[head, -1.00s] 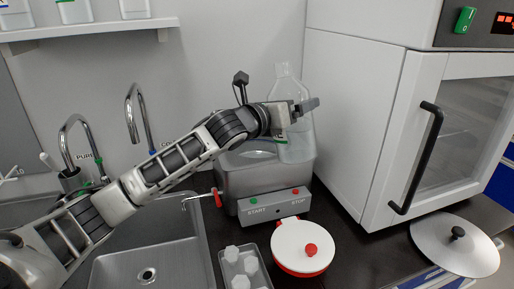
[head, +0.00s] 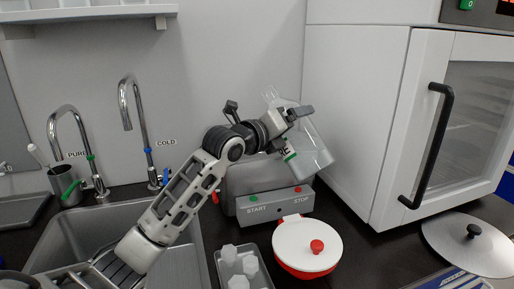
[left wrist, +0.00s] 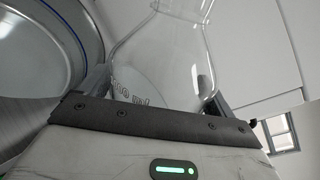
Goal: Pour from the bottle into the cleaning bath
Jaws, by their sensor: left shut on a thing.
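A clear bottle (head: 312,152) with a green-edged label is held above the grey cleaning bath (head: 239,181). It is tilted, with its neck toward the upper left and its base toward the lower right. My left gripper (head: 300,113) is shut on the bottle. In the left wrist view the bottle (left wrist: 170,65) sits between the fingers, with faint lettering on its far side. The round metal rim of the bath (left wrist: 75,50) seems to show at the left there. The bath's front panel has START and STOP buttons. Its opening is mostly hidden. My right gripper is not in view.
A red pot with a white lid (head: 305,245) stands in front of the bath, beside a tray of several white pieces (head: 239,268). A sink (head: 80,230) with two taps is at left. A white cabinet (head: 350,110) stands close at right, with a metal lid (head: 465,255) before it.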

